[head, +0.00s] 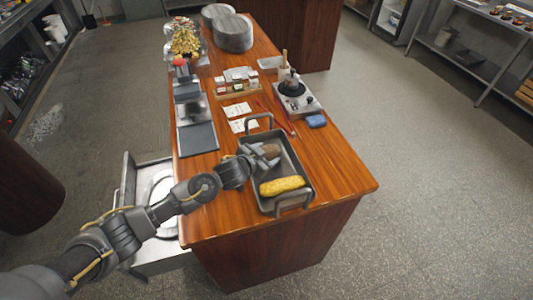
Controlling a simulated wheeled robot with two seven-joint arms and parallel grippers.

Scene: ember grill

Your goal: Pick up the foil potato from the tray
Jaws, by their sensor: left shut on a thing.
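A dark metal tray (305,184) with raised loop handles sits at the near end of the wooden counter. My left gripper (264,155) reaches into the far part of the tray from the left. It is shut on the foil potato (271,150), whose brownish end shows beyond the fingers; the rest of it is largely hidden by the gripper. I cannot tell whether it touches the tray floor. A yellow corn cob (282,186) lies in the near part of the tray. My right gripper is out of view.
Beyond the tray are white cards (238,110), red sticks, a blue sponge (316,121) and a small burner unit (297,100). Dark panels (197,138) line the left edge. Stacked round plates (233,33) stand at the far end. The counter's near right corner is clear.

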